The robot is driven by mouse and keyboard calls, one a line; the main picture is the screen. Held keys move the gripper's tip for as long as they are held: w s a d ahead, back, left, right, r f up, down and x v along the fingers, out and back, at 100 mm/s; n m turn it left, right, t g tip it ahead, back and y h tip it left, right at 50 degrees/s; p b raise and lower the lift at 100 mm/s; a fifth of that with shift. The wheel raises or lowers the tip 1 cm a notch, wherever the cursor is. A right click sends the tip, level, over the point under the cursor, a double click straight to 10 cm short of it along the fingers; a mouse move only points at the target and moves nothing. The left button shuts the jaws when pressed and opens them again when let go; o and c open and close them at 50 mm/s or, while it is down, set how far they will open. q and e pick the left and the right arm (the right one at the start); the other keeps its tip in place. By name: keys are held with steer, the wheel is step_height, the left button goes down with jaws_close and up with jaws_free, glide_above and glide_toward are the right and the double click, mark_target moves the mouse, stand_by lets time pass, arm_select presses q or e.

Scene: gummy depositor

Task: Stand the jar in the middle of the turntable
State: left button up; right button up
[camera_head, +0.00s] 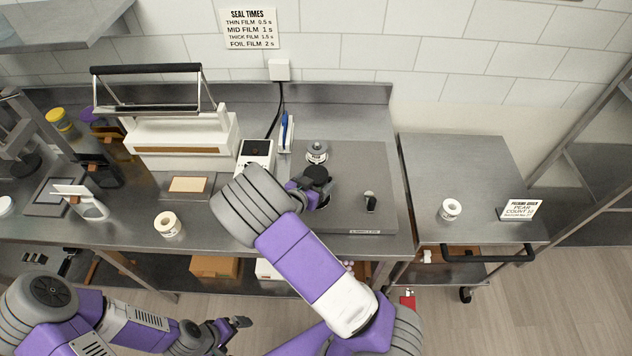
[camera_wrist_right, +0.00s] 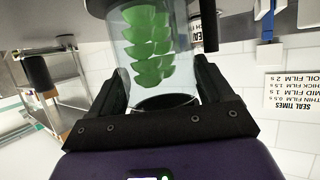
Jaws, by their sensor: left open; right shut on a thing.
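The jar (camera_wrist_right: 150,45) is a clear cylinder holding green gummy pieces, seen upside down in the right wrist view. Its dark lid (camera_wrist_right: 165,102) lies between the fingers of my right gripper (camera_wrist_right: 160,90), which is shut on the jar. In the head view my right gripper (camera_head: 316,190) is over the grey board, with the black lid (camera_head: 316,174) visible from above. A dark round disc, likely the turntable (camera_wrist_right: 97,6), shows at the jar's base; whether they touch I cannot tell. In the head view the turntable is hidden. My left gripper (camera_head: 238,325) is open and empty, low in front of the bench.
Close behind the jar stands a grey-white spool-like item (camera_head: 317,151). A dark upright cylinder (camera_head: 370,202) stands to its right on the board (camera_head: 350,160). A white sealer (camera_head: 180,138) is at left, and a tape roll (camera_head: 168,226) is near the front edge. A cart (camera_head: 460,165) stands right.

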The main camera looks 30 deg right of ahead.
steer(key=shift+f, duration=0.15)
steer(key=o, duration=1.1)
steer(key=shift+c, duration=0.2)
steer(key=shift+r, duration=0.25)
steer(key=p+v, duration=0.1)
steer(key=v, duration=1.1)
steer(key=shift+f, duration=0.1)
